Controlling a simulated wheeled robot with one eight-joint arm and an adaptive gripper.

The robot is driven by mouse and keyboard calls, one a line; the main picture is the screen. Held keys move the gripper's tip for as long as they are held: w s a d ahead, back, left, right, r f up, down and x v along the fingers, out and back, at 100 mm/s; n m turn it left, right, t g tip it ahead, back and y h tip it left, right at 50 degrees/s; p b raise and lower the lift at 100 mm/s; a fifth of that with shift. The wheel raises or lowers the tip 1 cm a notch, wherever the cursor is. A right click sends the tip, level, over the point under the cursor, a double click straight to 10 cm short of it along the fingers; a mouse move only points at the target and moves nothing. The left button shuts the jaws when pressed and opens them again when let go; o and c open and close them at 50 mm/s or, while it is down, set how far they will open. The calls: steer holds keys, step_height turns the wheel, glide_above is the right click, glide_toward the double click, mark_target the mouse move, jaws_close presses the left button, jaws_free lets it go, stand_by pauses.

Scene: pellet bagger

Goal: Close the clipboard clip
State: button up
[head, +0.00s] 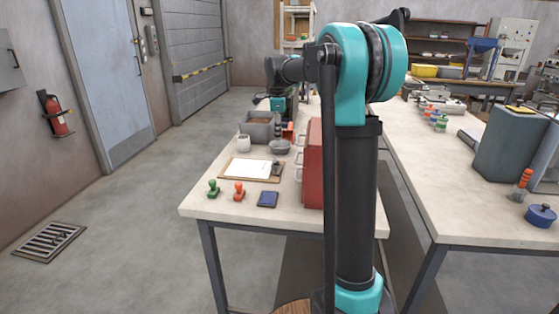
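The clipboard (235,177) is a brown board lying flat on the near left table, with a white sheet (248,167) on it. A small dark grey piece (276,168) stands up at its right end. It looks like the clip, but it is too small to tell how far open it is. My arm reaches over the back of this table. My gripper (279,128) is small and dark below the teal wrist, beyond the clipboard and apart from it. Its fingers are too small and cluttered to make out.
A green stamp (213,188), an orange stamp (239,191) and a blue pad (268,199) lie in front of the clipboard. A red drawer box (313,165) stands to its right. Behind are a white cup (244,143), a grey bowl (280,146) and a grey bin (258,130).

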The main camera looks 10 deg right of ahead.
mark_target(279, 163)
steer(key=x, duration=1.5)
steer(key=shift+s, duration=0.1)
steer(key=shift+c, duration=0.6)
steer(key=shift+a, duration=0.1)
jaws_close()
